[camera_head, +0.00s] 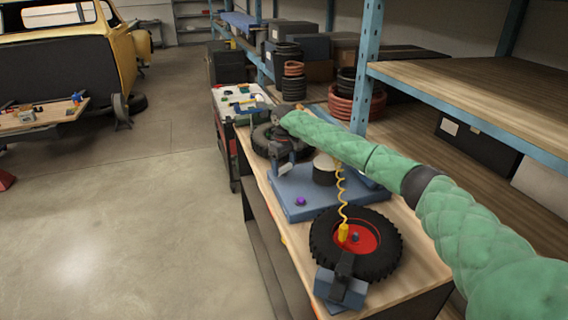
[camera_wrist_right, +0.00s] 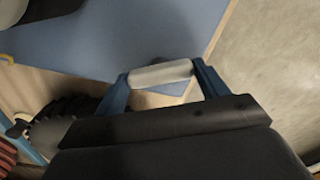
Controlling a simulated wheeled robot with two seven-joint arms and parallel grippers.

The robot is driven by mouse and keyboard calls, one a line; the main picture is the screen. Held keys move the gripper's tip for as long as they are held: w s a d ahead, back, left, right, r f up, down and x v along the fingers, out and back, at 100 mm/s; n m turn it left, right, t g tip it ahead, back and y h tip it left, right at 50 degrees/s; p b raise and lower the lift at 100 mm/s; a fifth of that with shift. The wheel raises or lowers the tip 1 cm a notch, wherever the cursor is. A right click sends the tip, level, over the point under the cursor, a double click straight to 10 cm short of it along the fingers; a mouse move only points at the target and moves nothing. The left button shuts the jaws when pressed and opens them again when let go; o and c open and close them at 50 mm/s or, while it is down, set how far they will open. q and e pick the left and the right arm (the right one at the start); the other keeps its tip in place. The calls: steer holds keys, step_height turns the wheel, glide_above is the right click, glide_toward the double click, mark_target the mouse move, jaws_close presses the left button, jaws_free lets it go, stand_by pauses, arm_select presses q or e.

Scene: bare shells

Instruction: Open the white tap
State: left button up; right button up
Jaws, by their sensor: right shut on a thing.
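My right gripper (camera_head: 285,166) reaches down over the blue base plate (camera_head: 300,203) on the wooden bench. In the right wrist view, its two blue fingers (camera_wrist_right: 161,76) are shut on the ends of a white cylindrical piece, the white tap (camera_wrist_right: 160,74), which lies crosswise between them. The tap is hard to make out behind the gripper in the head view. A black cylinder with a pale top (camera_head: 325,162) stands on the plate right of the gripper. My left gripper is not in view.
A tyre with a red hub (camera_head: 370,236) lies at the bench's near end, with a coiled yellow hose (camera_head: 343,190) above it. A purple knob (camera_head: 301,201) sits on the plate. Another tyre (camera_head: 262,141) lies behind the gripper.

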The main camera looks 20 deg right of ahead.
steer(key=n, duration=0.3)
steer(key=shift+r, duration=0.15)
steer(key=n+p, duration=0.1)
steer(key=n, duration=0.1)
steer(key=shift+w+n, duration=0.1)
steer(key=shift+n, duration=0.2)
steer(key=n, duration=0.5)
steer(key=shift+n, duration=0.4)
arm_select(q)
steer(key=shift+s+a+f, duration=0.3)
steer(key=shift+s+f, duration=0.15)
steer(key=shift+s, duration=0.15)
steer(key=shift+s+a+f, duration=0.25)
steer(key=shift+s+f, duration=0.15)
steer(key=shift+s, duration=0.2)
arm_select(e)
steer(key=shift+n, duration=0.5)
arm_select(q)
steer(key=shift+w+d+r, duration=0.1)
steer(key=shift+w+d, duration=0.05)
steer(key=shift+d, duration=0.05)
arm_select(e)
steer(key=shift+r, duration=0.1)
